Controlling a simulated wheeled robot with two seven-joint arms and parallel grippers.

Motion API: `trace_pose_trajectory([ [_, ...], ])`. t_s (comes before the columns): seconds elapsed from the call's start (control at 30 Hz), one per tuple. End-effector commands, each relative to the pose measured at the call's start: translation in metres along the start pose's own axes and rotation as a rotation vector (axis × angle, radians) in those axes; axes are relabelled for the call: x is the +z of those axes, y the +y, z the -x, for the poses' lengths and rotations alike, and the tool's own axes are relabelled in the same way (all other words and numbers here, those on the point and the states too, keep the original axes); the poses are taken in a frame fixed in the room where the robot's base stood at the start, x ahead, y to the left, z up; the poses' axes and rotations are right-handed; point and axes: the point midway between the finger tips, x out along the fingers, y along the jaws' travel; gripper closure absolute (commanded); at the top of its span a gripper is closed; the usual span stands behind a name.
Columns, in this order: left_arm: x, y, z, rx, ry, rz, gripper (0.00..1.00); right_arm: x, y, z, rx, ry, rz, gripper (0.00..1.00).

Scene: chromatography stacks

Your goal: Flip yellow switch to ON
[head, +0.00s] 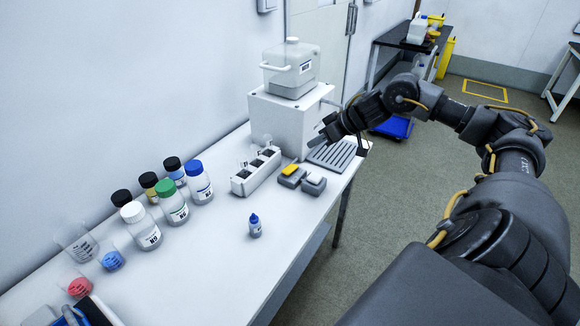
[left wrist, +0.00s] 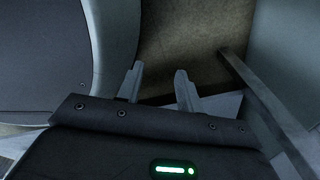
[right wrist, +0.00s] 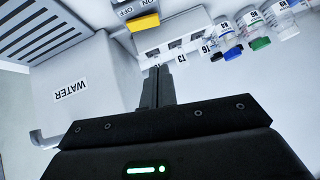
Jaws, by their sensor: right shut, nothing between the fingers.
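The yellow switch (head: 290,170) sits on a small grey base on the white bench, beside a white-topped switch (head: 314,179). In the right wrist view the yellow switch (right wrist: 144,23) shows near the top, with an ON/OFF label (right wrist: 122,11) next to it. My right gripper (head: 315,141) is shut and empty, above the bench and apart from the switch; its fingers (right wrist: 158,86) point toward the rack side in the right wrist view. My left gripper (left wrist: 158,88) is open and empty in the left wrist view, away from the switch; it is not visible in the head view.
A white rack (head: 256,172) stands left of the switches. A slotted grey tray (head: 332,154) and a white box (head: 289,120) bearing a jug (head: 291,68) stand behind. Several capped bottles (head: 178,205) and a small blue-capped dropper bottle (head: 255,226) stand on the bench (head: 225,265).

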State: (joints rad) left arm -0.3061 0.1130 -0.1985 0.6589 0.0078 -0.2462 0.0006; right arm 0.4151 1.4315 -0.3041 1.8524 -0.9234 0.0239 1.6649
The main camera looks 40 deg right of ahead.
Motion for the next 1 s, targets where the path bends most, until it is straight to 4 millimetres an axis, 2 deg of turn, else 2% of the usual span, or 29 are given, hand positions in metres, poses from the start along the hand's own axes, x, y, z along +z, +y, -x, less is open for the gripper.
trace_pose_trajectory([
  [0.17,-0.001,-0.002,0.002,-0.002,0.002,-0.002,0.64,0.000,-0.001,-0.005,-0.002,0.001,-0.001,1.00],
  [0.27,-0.002,-0.003,0.005,-0.002,0.004,-0.002,0.64,-0.002,-0.001,-0.016,-0.004,0.002,-0.003,1.00],
  [0.7,0.003,0.009,0.013,0.014,-0.004,0.002,0.64,-0.003,-0.003,-0.105,-0.006,0.000,0.001,1.00],
  [0.8,0.004,0.011,0.014,0.016,-0.006,0.002,0.64,0.012,-0.002,-0.115,-0.004,-0.005,0.003,1.00],
  [1.0,0.003,0.011,0.014,0.016,-0.005,0.002,0.64,0.024,-0.002,-0.128,-0.003,-0.001,0.003,1.00],
])
